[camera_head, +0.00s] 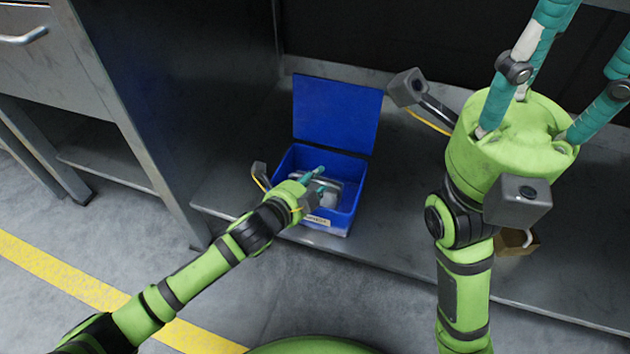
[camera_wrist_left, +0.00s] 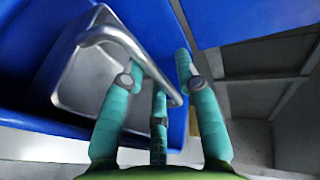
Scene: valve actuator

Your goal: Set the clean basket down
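A blue box (camera_head: 345,213) stands on the low grey shelf, its lid (camera_head: 337,112) raised at the back. A metal basket (camera_head: 325,188) is inside the box. In the left wrist view, the basket (camera_wrist_left: 88,75) shows a bent metal handle (camera_wrist_left: 135,48) crossing by my fingers. My left gripper (camera_head: 312,182) reaches over the box's front left edge. Its teal fingers are spread and fairly straight around the handle and look open. Contact with the handle and the basket's underside are hidden. My right gripper (camera_head: 545,60) is raised at the right, open and empty, fingers pointing up.
A small brown box (camera_head: 515,242) sits there, partly behind my right arm. A grey cabinet side (camera_head: 170,90) stands close on the left. A dark back panel closes the rear.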

